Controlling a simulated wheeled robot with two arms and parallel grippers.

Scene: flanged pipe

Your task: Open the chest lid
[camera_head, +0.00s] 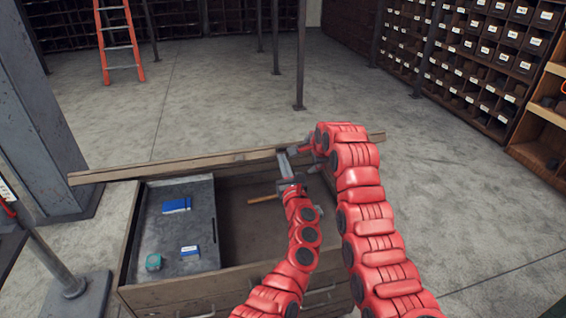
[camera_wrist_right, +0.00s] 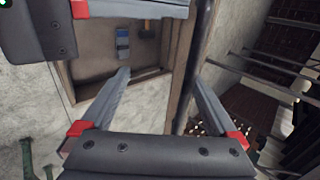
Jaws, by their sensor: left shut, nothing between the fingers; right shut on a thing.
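The wooden chest (camera_head: 170,294) stands open in front of me, and its inside shows. Its lid (camera_head: 150,172) is raised at the back and shows nearly edge-on as a long plank. My right gripper (camera_head: 312,148) is at the right part of the lid and shut on it; my arm partly hides the grip. In the right wrist view its fingers (camera_wrist_right: 158,75) stand apart around the lid's board. My left gripper (camera_head: 284,157) is shut and empty, over the chest's inside close to the lid. I cannot tell if it touches the lid.
A grey tray (camera_head: 182,222) in the chest's left side holds blue items and a teal roll (camera_head: 153,262). A wooden handle (camera_head: 264,199) lies in the chest. A steel column (camera_head: 45,115) stands at left. The floor behind the chest is clear up to thin posts (camera_head: 300,60).

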